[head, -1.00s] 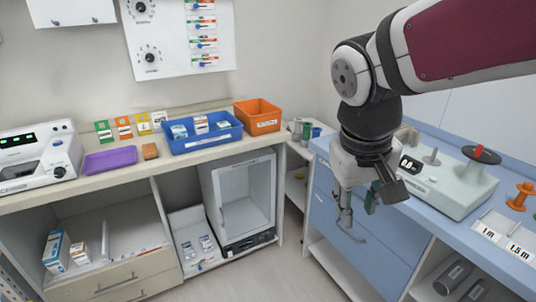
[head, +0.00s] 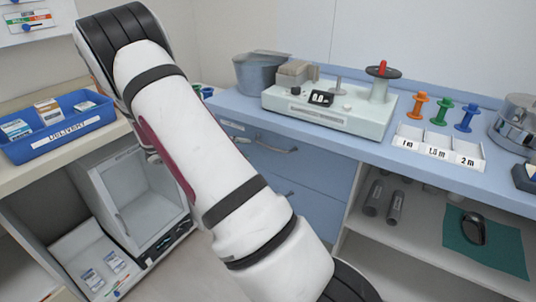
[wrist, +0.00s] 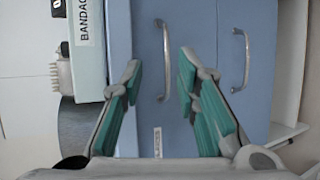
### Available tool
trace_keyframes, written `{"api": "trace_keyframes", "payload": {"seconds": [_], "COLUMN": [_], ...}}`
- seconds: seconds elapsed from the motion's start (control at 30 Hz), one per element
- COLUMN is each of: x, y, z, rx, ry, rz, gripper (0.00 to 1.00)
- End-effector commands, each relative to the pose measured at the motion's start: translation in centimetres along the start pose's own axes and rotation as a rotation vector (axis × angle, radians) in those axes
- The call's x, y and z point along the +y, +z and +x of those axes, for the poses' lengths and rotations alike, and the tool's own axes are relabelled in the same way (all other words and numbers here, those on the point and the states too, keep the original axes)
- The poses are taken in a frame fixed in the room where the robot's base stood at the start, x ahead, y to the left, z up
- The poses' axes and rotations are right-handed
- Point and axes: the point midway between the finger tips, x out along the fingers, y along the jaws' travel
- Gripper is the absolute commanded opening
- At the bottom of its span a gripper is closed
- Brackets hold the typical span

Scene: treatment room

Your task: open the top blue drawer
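The top blue drawer (head: 262,157) is under the blue countertop in the head view, and its front looks closed. Its metal bar handle (head: 276,148) shows just right of my arm. In the wrist view, which is turned sideways, the top drawer front (wrist: 148,28) is beside the counter edge, with its handle (wrist: 164,62) upright in the picture. My gripper (wrist: 160,68) is open with green-padded fingers. The handle appears between the fingertips, with no visible contact; depth is hard to tell. In the head view my arm hides the gripper.
A lower blue drawer (head: 308,203) has its own handle (wrist: 241,60). A pale bandage machine (head: 330,108) and a grey bin (head: 260,72) stand on the counter (head: 385,152). Open shelves (head: 425,238) are at right. A blue delivery tray (head: 62,132) is on the left counter.

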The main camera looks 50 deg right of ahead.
Motion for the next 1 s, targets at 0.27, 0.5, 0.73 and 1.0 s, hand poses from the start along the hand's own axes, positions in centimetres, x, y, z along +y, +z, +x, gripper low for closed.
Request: {"api": "trace_keyframes", "payload": {"seconds": [0.27,0.5,0.73,1.0], "x": [-2.7,-2.5,-2.0,-1.6], "y": [-2.6,-2.6,-2.7,-2.8], "z": [2.5,5.5,10.0,14.4], "rx": [0.024,0.021,0.021,0.022], "ry": [0.103,0.106,0.104,0.104], "rz": [-0.016,-0.017,-0.017,-0.017], "gripper": [0.29,0.29,0.29,0.29]}}
